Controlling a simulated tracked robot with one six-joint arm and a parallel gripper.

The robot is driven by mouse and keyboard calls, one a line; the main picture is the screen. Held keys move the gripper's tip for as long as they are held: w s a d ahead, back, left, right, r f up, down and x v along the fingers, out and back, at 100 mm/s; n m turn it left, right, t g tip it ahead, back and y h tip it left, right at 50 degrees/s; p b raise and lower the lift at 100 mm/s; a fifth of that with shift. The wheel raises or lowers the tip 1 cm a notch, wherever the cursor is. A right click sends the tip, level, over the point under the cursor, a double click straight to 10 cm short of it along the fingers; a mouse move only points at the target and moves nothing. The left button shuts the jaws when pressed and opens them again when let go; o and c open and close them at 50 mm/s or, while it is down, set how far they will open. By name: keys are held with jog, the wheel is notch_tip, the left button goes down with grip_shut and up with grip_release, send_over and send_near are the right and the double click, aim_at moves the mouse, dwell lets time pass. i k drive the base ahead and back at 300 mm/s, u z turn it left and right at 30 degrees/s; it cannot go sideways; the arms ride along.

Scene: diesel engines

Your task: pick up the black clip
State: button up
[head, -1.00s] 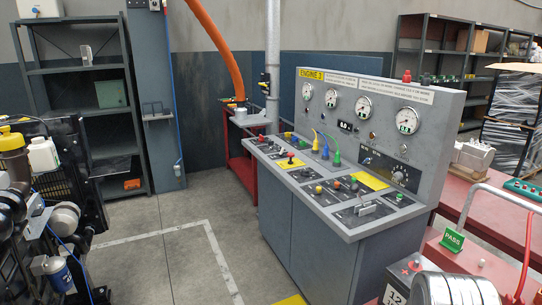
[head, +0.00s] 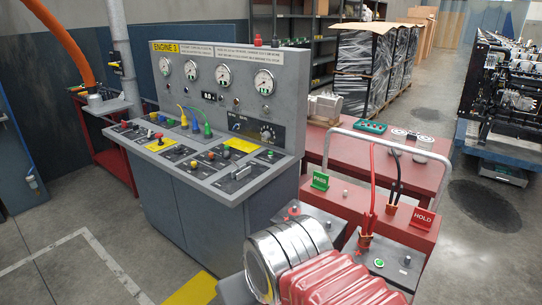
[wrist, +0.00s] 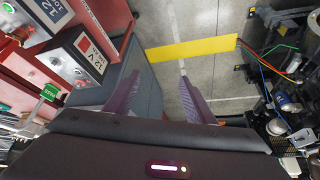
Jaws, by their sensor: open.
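In the head view, the black clip (head: 392,207) stands at the right on the red cart, at the lower end of a black cable (head: 397,182). It is small, and its jaws look copper. A red clip (head: 367,234) on a red cable is just left of it and nearer, on a battery. My gripper (wrist: 160,74) shows in the wrist view with its two purple fingers apart and nothing between them. It points at open floor. I cannot make out the black clip in the wrist view, and the fingers do not show in the head view.
The red cart (head: 395,223) carries PASS (head: 320,180) and HOLD (head: 423,220) signs and a grey push handle. The grey Engine 3 console (head: 228,120) stands to its left. A red table is behind. Engines stand at the far right. Floor is free right of the cart.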

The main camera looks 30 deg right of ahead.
aim_at(394, 205)
jog(key=z, duration=1.8)
